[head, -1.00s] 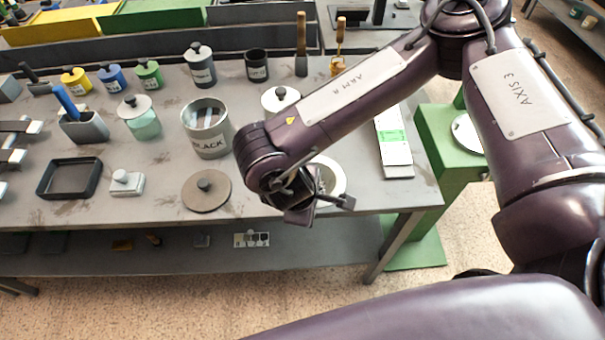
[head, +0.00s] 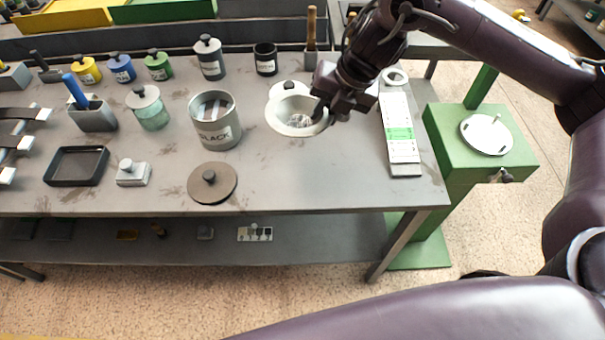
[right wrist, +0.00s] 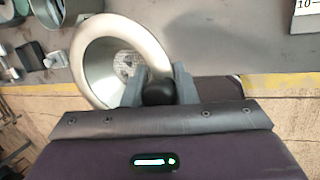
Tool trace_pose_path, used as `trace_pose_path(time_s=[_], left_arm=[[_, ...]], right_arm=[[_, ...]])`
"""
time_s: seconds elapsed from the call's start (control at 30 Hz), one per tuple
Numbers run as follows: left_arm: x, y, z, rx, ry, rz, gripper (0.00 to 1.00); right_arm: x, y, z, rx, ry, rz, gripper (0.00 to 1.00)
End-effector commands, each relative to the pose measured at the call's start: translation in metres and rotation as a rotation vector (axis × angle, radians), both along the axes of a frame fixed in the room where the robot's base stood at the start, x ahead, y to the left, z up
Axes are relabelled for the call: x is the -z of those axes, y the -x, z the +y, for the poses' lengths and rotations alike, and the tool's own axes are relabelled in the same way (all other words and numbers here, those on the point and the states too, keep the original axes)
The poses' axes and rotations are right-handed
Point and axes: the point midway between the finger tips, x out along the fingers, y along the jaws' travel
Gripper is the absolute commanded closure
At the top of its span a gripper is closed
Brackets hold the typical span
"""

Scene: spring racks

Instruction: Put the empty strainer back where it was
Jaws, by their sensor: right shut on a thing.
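The strainer (head: 274,119) is a pale, wide-rimmed bowl with a mesh bottom and a black knob handle. It shows large in the right wrist view (right wrist: 87,62), where the mesh looks empty. My right gripper (head: 322,105) is shut on its black knob (right wrist: 158,92), with one finger on each side. In the head view the strainer is over the back right part of the grey table, in front of a white lid with a black knob (head: 290,86), which it partly covers. How high it is above the table I cannot tell. My left gripper is not in view.
A white and green strip (head: 400,130) lies to the right. The table (head: 310,180) is clear in front of the strainer. Several lidded jars line the back.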

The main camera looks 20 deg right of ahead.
Motion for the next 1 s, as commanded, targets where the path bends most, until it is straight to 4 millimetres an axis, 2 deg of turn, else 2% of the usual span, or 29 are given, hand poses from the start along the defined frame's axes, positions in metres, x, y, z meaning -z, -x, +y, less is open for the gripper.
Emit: trace_pose_path(time_s=[0.13, 0.23, 0.73, 0.87, 1.0], left_arm=[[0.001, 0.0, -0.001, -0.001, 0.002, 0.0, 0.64], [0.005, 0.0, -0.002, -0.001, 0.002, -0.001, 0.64], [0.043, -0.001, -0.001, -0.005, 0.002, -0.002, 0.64], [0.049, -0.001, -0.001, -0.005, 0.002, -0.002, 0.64], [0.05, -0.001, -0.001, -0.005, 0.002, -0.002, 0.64]], right_arm=[[-0.007, -0.005, -0.007, -0.086, 0.003, 0.001, 1.0], [0.003, -0.005, -0.007, -0.107, 0.003, 0.003, 1.0], [0.122, -0.003, -0.007, -0.105, 0.003, 0.007, 1.0], [0.143, -0.004, -0.007, -0.105, 0.004, 0.004, 1.0], [0.152, -0.005, -0.007, -0.107, 0.006, 0.0, 1.0]])
